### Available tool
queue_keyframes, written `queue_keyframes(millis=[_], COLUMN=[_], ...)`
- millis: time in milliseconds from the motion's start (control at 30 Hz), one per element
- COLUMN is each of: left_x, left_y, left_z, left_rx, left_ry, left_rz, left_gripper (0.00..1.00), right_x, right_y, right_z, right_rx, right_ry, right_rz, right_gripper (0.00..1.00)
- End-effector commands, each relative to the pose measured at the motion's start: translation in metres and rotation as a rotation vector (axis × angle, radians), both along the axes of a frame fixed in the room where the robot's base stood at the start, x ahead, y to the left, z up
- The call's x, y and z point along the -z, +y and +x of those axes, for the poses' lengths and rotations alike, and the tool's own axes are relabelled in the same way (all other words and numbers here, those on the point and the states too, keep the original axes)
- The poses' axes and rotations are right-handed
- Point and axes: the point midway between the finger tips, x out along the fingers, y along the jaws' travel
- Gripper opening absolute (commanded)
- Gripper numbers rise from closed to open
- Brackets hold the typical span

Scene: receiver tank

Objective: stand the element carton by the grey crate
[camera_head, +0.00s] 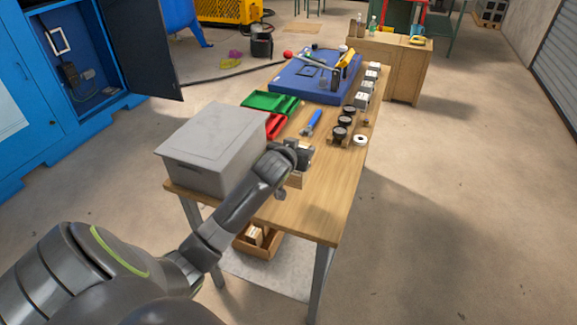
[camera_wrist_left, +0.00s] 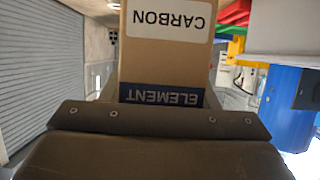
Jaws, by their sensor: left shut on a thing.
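The element carton (camera_wrist_left: 168,60) is a brown box that fills the middle of the left wrist view. It bears a white label reading CARBON and a blue band reading ELEMENT, both upside down in that view. My left gripper (camera_head: 300,157) is shut on it, just right of the grey crate (camera_head: 212,148). In the head view, only a small tan part of the carton (camera_head: 295,180) shows below the gripper; the rest is hidden. I cannot tell whether the carton touches the table. The lidded grey crate sits at the table's near left corner. My right gripper is not in view.
The wooden table (camera_head: 300,215) is bare in front and right of the gripper. Green (camera_head: 268,102) and red (camera_head: 276,124) trays, a blue-handled tool (camera_head: 311,122) and dark round parts (camera_head: 340,133) lie beyond. A blue mat (camera_head: 305,88) with equipment is farther back.

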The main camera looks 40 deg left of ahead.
Motion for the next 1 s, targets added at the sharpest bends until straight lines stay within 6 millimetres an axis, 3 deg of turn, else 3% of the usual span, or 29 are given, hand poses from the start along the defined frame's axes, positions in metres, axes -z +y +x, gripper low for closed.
queue_keyframes(millis=[433, 867, 900, 1000], left_x=[0.055, 0.062, 0.062, 0.062], left_y=[-0.001, -0.001, -0.001, -0.001], left_z=[0.000, 0.000, 0.000, 0.000], left_rx=[0.001, 0.002, 0.002, 0.001], left_ry=[0.001, -0.001, 0.000, -0.001], left_rz=[0.002, 0.003, 0.003, 0.002], left_gripper=[0.13, 0.13, 0.58, 0.71], right_x=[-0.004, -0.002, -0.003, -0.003], right_y=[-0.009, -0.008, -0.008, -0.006], right_z=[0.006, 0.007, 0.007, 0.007], right_rx=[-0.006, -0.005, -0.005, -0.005], right_ry=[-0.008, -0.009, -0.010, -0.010], right_rz=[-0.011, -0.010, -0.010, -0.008], right_gripper=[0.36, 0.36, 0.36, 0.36])
